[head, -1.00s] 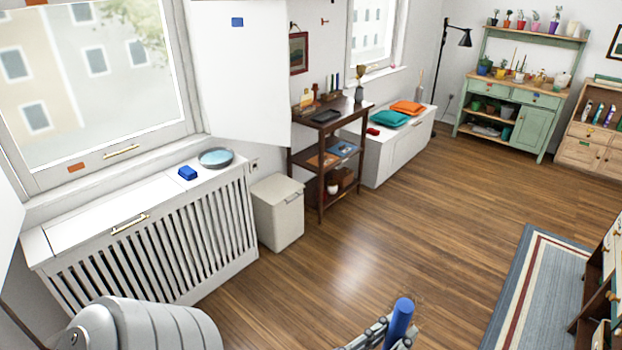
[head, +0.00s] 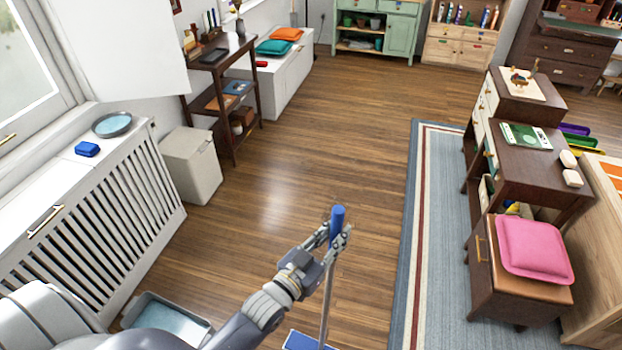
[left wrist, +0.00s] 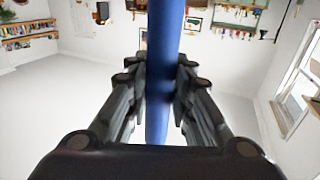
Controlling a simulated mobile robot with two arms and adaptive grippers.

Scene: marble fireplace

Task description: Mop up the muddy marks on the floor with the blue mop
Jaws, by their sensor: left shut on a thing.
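My left gripper (head: 328,240) is shut on the blue handle of the mop (head: 337,222). The mop stands nearly upright, its grey pole running down to a blue mop head (head: 300,341) at the bottom edge of the head view, partly cut off. In the left wrist view the blue handle (left wrist: 163,70) passes between the two fingers (left wrist: 158,100). No muddy marks show on the visible wooden floor (head: 340,140); the floor under and nearer than the mop head is out of view. My right gripper is not in view.
A grey tray (head: 205,326) lies on the floor at lower left, partly behind my arm. A white slatted radiator cover (head: 110,215) and a white bin (head: 192,165) line the left. A blue-grey rug (head: 432,200) and dark desk (head: 520,165) are at right. The middle floor is clear.

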